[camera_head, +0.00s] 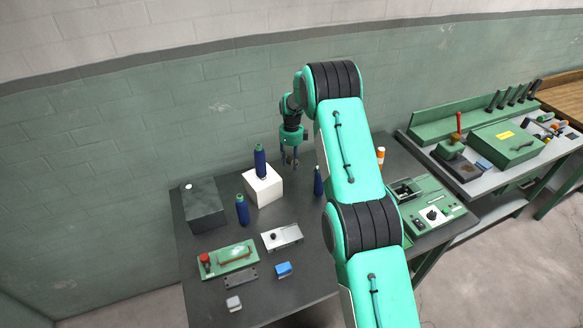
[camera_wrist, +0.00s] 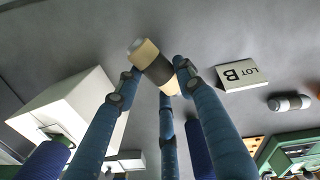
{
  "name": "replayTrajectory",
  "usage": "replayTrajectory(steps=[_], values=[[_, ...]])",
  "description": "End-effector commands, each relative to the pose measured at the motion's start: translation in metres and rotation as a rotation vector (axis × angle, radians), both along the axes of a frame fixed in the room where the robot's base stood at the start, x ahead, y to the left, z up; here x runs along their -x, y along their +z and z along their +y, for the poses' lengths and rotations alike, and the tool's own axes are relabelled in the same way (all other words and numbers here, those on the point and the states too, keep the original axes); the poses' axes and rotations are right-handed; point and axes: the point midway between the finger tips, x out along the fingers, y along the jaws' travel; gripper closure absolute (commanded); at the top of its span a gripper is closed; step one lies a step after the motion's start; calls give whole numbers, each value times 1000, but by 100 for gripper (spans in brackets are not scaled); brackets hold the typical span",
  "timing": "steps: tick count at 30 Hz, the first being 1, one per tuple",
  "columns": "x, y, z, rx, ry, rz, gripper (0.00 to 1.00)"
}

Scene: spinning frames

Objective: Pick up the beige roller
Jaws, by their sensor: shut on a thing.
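The beige roller (camera_wrist: 143,53) has a dark band around its middle and shows between my fingertips in the wrist view. My gripper (camera_wrist: 159,72) has blue fingers with dark joints, and they are shut on the roller. The roller is tilted across the fingertips, with its pale end toward the upper left. In the head view my gripper (camera_head: 290,163) points down over the back of the dark table, just right of the white block. The roller cannot be made out there. Whether it touches the table is not clear.
A white block (camera_head: 265,190) carrying a blue bottle (camera_head: 260,162) stands close left of my gripper. Blue bottles stand at left (camera_head: 242,211) and right (camera_head: 318,183). A "LOT B" card (camera_wrist: 238,76) and a grey-dark roller (camera_wrist: 290,103) lie to the right in the wrist view.

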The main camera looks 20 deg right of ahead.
Motion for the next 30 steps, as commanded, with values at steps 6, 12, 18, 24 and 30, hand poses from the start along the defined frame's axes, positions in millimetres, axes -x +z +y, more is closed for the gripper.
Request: replayTrajectory(steps=[6,12,18,24,30], values=[[-1,31,0,0,0,-3,93],[0,43,0,1,0,-1,93],[0,44,0,0,0,0,93],[0,44,0,0,0,0,93],[0,44,0,0,0,0,93]])
